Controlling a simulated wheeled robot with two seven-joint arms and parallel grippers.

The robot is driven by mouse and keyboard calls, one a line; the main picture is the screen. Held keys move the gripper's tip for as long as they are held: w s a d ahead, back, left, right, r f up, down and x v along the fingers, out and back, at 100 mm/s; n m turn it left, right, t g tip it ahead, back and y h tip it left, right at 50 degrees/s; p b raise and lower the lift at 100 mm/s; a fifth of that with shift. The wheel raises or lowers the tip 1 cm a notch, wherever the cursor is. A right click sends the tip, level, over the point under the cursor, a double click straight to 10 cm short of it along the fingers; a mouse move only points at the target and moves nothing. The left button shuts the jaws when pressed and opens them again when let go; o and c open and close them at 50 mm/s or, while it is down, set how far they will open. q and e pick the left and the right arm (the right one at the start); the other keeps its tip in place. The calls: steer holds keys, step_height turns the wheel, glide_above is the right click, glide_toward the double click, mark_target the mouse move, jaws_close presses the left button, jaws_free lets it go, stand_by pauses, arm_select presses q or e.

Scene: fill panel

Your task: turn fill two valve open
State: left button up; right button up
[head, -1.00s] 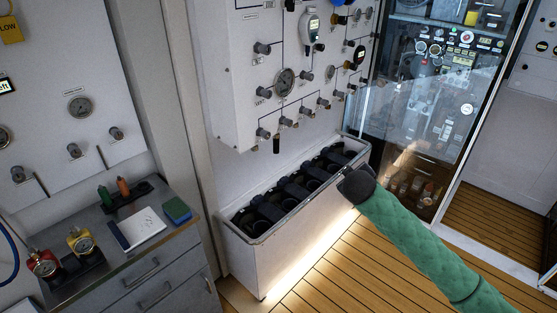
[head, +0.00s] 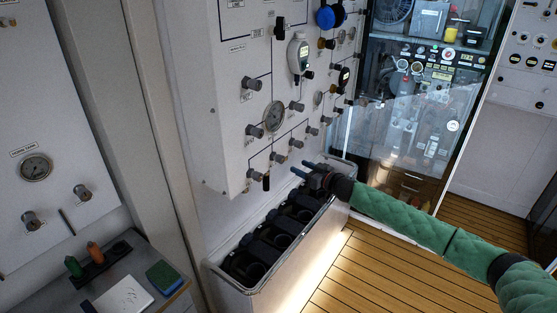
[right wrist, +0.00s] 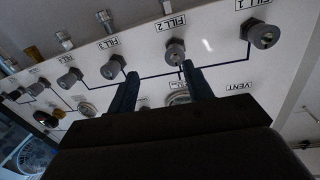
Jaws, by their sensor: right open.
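The fill two valve is a grey round knob (right wrist: 175,52) under the upside-down "FILL 2" label (right wrist: 172,22) in the right wrist view. In the head view it appears to be the second knob (head: 278,157) from the left in the panel's lower row. My right gripper (head: 300,167) is open and empty, just off the panel's lower front. Its fingers (right wrist: 161,89) point at the panel, and the fill two knob appears near the right-hand finger, not between the fingers. Contact is not visible. My left gripper is not in view.
Fill one's knob (right wrist: 264,36) and fill three's knob (right wrist: 112,68) flank the valve. A gauge (head: 275,115) sits above the row. An open-topped bin (head: 213,268) with dark round slots stands below. A grey cabinet with tools is at lower left; the wooden floor (head: 350,275) is clear.

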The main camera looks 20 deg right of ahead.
mark_target(283, 161)
steer(key=shift+m+y, duration=0.7)
steer(key=w+a+p, duration=0.1)
steer(key=w+a, duration=0.1)
steer(key=w+a+r+p, duration=0.1)
steer(key=w+a+p, duration=0.1)
steer(key=shift+a, duration=0.4)
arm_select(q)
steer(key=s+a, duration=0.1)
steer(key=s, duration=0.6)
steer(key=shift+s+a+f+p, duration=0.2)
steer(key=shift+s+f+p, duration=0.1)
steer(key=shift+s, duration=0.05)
arm_select(e)
steer(key=shift+x, duration=0.8)
steer(key=shift+f, duration=0.1)
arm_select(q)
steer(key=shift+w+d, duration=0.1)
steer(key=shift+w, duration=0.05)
arm_select(e)
steer(key=c, duration=1)
